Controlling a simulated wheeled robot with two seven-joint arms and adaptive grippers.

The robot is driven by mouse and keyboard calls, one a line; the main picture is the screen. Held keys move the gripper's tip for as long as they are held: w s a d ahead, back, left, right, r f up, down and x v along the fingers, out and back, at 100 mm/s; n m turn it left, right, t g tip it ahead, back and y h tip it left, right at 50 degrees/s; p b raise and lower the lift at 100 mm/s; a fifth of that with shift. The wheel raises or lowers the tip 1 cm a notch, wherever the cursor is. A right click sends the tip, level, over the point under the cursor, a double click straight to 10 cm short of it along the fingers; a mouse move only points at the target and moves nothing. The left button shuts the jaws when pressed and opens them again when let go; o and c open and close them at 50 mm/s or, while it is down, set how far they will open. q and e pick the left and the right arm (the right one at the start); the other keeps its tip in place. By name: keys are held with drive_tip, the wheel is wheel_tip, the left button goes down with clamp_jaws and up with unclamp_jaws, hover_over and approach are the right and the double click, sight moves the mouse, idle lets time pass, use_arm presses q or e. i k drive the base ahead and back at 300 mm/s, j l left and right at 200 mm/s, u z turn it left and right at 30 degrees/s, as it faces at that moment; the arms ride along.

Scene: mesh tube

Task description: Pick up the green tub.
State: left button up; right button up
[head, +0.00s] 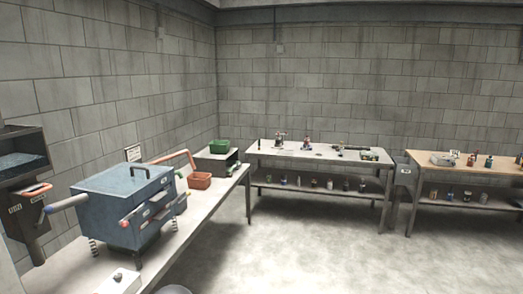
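The green tub (219,146) is small in the head view, left of the middle. It appears to rest on top of a dark grey box (213,164) at the far end of the left bench, near the room's corner. Its contents cannot be made out. Neither of my grippers shows in the head view.
The left bench (207,208) also bears a large blue machine (124,203) with handles and a reddish-brown tub (199,180) in front of the box. A back table (290,153) and a wooden-topped table (425,167) hold small items. The floor (310,250) is clear.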

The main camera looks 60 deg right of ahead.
sight(217, 147)
drive_tip(key=z, duration=1.8)
drive_tip(key=i+l+z, duration=0.1)
drive_tip(key=i+z, duration=0.35)
drive_tip(key=i, duration=0.25)
drive_tip(key=i+l, duration=0.15)
drive_tip(key=i, duration=5.65)
drive_tip(key=i+u, duration=0.15)
drive_tip(key=u, duration=0.25)
drive_tip(key=i+j+u, duration=0.1)
drive_tip(key=u, duration=0.35)
drive_tip(key=i+u, duration=0.15)
drive_tip(key=u, duration=0.25)
drive_tip(key=i+l+u, duration=0.1)
drive_tip(key=u, duration=2.35)
